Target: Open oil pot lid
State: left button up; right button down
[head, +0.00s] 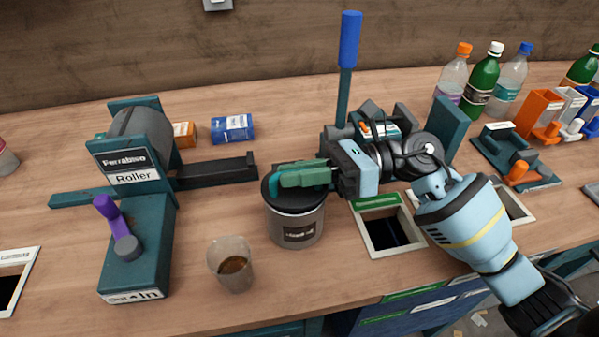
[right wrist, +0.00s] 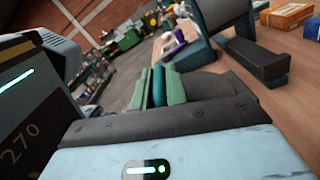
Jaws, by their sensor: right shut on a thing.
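The oil pot (head: 297,226) is a grey cylinder with a dark label, standing upright on the bench near the middle of the head view. Its black lid (head: 272,194) sits over the pot's top, with no clear gap between them. My right gripper (head: 290,178) reaches in from the right, its green fingers lying across the lid. The fingers are shut on the lid's handle, which they mostly hide. In the right wrist view the green fingers (right wrist: 160,87) show close together with a darker green piece between them; the pot cannot be made out there. My left gripper is not in view.
A clear cup (head: 232,264) with brown liquid stands left of the pot's front. The teal roller machine (head: 140,225) is further left. A square bench opening (head: 390,232) lies right of the pot. Bottles (head: 483,82) stand at the back right.

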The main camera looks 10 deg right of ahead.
jog(key=w+r+m+p, duration=0.1)
jog(key=r+m+p, duration=0.1)
jog(key=m, duration=0.1)
jog(key=shift+w+r, duration=0.1)
jog(key=shift+w, duration=0.1)
jog(key=shift+w+r+m+p, duration=0.2)
jog(key=shift+w+m+p, duration=0.3)
jog(key=shift+m, duration=0.2)
jog(key=shift+w+r+m+p, duration=0.2)
jog(key=shift+w+m+p, duration=0.15)
jog(key=shift+m+p, duration=0.3)
jog(key=c, duration=1.5)
grip_release()
jog(key=shift+o, duration=0.2)
jog(key=shift+d, duration=0.1)
